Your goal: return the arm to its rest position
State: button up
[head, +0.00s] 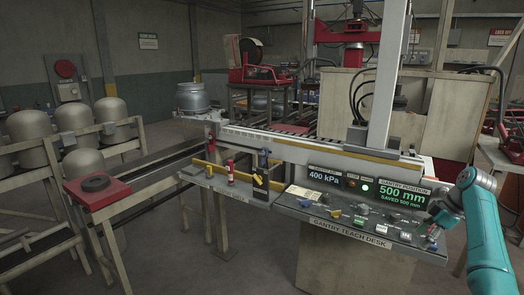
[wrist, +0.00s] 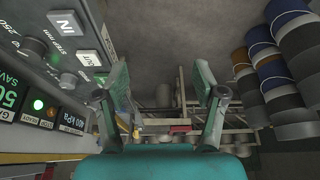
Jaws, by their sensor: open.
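My gripper (wrist: 162,82) is open in the wrist view, its two fingers spread wide with nothing between them. The gantry teach desk (wrist: 62,50) fills the left of that view, close beside the left finger. In the head view my teal arm stands at the right edge, by the right end of the gantry teach desk (head: 352,243). The fingers cannot be made out clearly there. The desk's display (head: 402,194) reads 500 mm, saved 500 mm, and a smaller display (head: 325,177) reads 400 kPa. A green light (head: 365,187) is lit between them.
A rail bench (head: 300,148) runs behind the desk, with a grey metal vessel (head: 192,97) at its left end. Several domed cylinders (head: 111,112) rest on racks at left. Stacked drums (wrist: 292,70) stand at right in the wrist view. Open floor lies front left.

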jog(key=s+a+f+m+t+h, duration=0.1)
jog(key=a+f, duration=0.3)
jog(key=f, duration=0.5)
jog(key=s+a+f+m+t, duration=0.15)
jog(key=a+f, duration=0.25)
jog(key=f, duration=0.5)
jog(key=s+a+f+m+h, duration=0.15)
jog(key=a+f, duration=0.25)
jog(key=f, duration=0.6)
jog(key=s+a+f+m+t+h, duration=0.1)
jog(key=s+a+f+m, duration=0.1)
jog(key=s+a+f, duration=0.5)
jog(key=s+a+f+m+t, duration=0.15)
jog(key=s+a+f, duration=0.35)
jog(key=s, duration=0.5)
jog(key=s+a+r+m+t+h, duration=0.1)
jog(key=s+a+r+t, duration=0.2)
jog(key=s, duration=0.9)
jog(key=s+a+r+m+t, duration=0.15)
jog(key=s+a, duration=0.25)
jog(key=s, duration=0.7)
jog(key=s+a+r+m+t, duration=0.1)
jog(key=s+r, duration=0.7)
jog(key=r, duration=0.4)
jog(key=s+a+r+m+t, duration=0.1)
jog(key=s+a+r+t, duration=0.1)
jog(key=s+r, duration=0.6)
notch_tip(320, 180, up, 4)
jog(key=shift+s+y, duration=0.25)
jog(key=shift+y, duration=0.1)
